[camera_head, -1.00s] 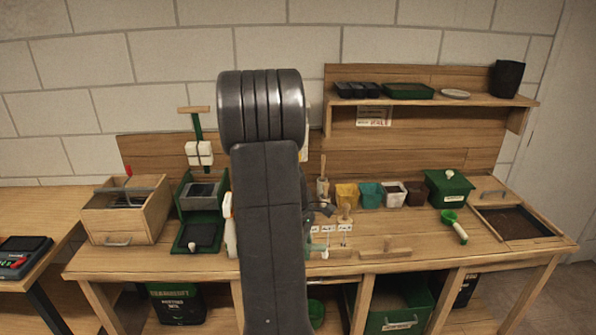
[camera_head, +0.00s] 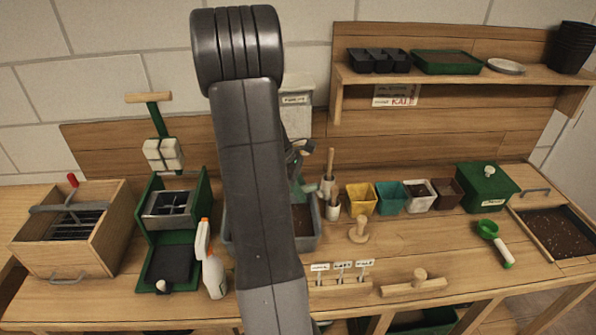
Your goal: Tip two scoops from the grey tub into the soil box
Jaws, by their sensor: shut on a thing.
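My arm stands upright in the middle of the view and hides much of the bench behind it. Only a dark part of my gripper (camera_head: 297,153) shows past its right side. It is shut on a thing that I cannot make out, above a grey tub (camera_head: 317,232). Brown material shows inside the tub, whose middle is hidden by my arm. The soil box (camera_head: 514,222), a wood-framed bin with dark soil, is set in the bench at the far right. A green scoop (camera_head: 495,241) with a white handle lies on the bench left of it.
A spray bottle (camera_head: 213,265) stands left of my arm. Yellow (camera_head: 361,199), teal (camera_head: 391,198) and other pots stand right of the tub, then a green lidded box (camera_head: 487,188). A wooden tamper (camera_head: 360,230) and label holder (camera_head: 340,288) are in front. A shelf (camera_head: 450,82) overhangs.

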